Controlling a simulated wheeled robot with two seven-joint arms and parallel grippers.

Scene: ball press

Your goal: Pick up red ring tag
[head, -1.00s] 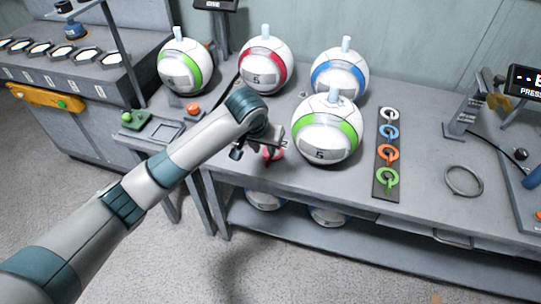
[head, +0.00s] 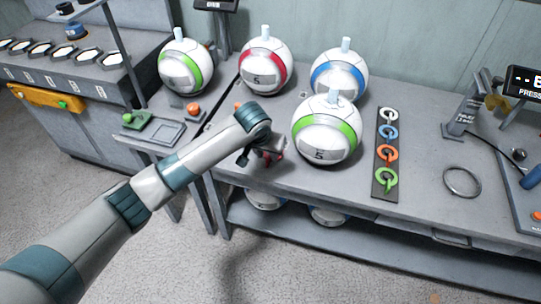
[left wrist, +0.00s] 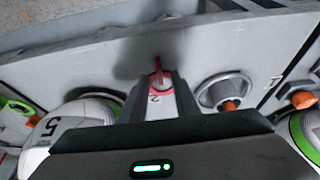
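My left gripper (head: 262,157) is low over the bench's front edge, pointing down. Contact with the tag cannot be told. My right gripper is in neither view.
A green-banded ball (head: 326,130) stands close right of my left gripper. Red-banded (head: 264,62) and blue-banded (head: 340,76) balls stand behind. A dark strip (head: 380,184) holds white, blue, orange and green ring tags. A loose grey ring (head: 462,182) lies farther right.

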